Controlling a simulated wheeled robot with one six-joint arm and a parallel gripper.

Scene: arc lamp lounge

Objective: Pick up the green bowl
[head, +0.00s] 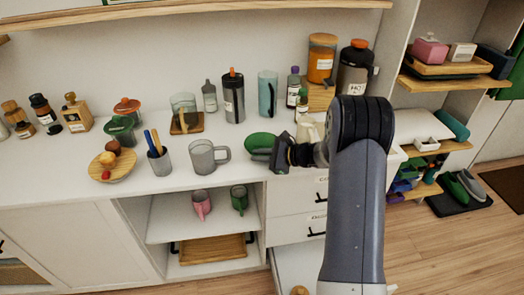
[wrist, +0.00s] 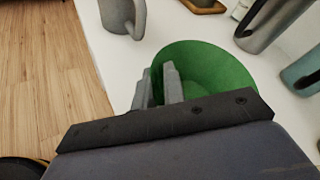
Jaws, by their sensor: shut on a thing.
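The green bowl (head: 259,141) is on the white counter, near its front edge, at the middle of the head view. It also shows in the wrist view (wrist: 215,62), partly hidden behind my gripper. My gripper (head: 277,152) reaches in from the right at the bowl's near right side. In the wrist view my gripper (wrist: 158,84) is shut on the bowl's wall, with a finger on the inner side. I cannot tell whether the bowl is lifted off the counter.
A grey mug (head: 203,157) stands left of the bowl. Behind are a dark tumbler (head: 233,98) and a teal cup (head: 267,94). A cream mug (head: 308,131) is close to my arm. The counter's front edge (head: 232,185) is near, above an open shelf with two mugs.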

